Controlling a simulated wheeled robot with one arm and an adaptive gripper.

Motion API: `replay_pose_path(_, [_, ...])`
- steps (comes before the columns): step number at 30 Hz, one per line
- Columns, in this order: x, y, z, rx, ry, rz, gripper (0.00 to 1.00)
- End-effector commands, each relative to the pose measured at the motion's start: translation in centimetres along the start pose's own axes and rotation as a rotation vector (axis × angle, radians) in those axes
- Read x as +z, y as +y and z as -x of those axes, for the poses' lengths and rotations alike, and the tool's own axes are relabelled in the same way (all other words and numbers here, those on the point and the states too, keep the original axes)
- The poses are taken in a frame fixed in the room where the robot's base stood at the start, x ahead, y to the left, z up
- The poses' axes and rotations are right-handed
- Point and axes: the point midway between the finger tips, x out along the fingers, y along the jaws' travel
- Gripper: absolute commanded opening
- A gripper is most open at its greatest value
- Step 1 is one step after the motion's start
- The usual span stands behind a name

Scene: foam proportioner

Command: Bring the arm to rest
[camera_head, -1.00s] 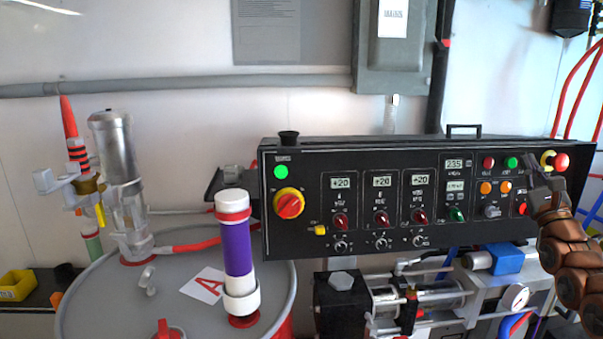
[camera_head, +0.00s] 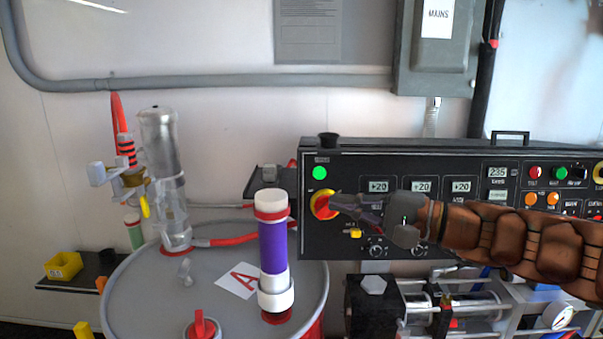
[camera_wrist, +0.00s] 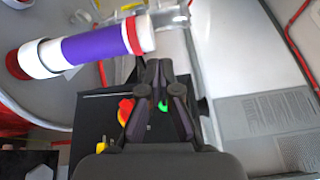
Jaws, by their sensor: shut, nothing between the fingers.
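My gripper (camera_head: 338,203) is shut and empty. It reaches in from the right across the front of the black control panel (camera_head: 480,242), with my brown arm behind it. Its tips overlap the right edge of the red and yellow rotary switch (camera_head: 320,206) in the head view; I cannot tell whether they touch it. My arm hides some of the panel's middle knobs.
A grey drum (camera_head: 140,305) stands at the left, with a purple and white cylinder (camera_head: 273,246) upright on it and a clear pump tube (camera_head: 172,205) behind. Pipes and a gauge (camera_head: 558,316) sit below the panel. A grey mains box (camera_head: 434,60) hangs above.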

Motion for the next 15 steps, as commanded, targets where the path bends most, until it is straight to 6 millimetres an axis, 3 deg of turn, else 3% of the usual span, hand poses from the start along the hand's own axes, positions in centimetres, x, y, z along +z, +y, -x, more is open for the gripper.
replay_pose_path(3, [5.1, 5.0, -1.8, 0.204, -0.095, 0.064, 0.00])
replay_pose_path(8, [11.0, 12.9, -1.1, 0.507, -0.213, 0.149, 0.00])
replay_pose_path(11, [13.7, 17.8, 1.2, 0.714, -0.272, 0.205, 0.00])
replay_pose_path(15, [16.2, 23.8, 6.8, 1.019, -0.331, 0.272, 0.00])
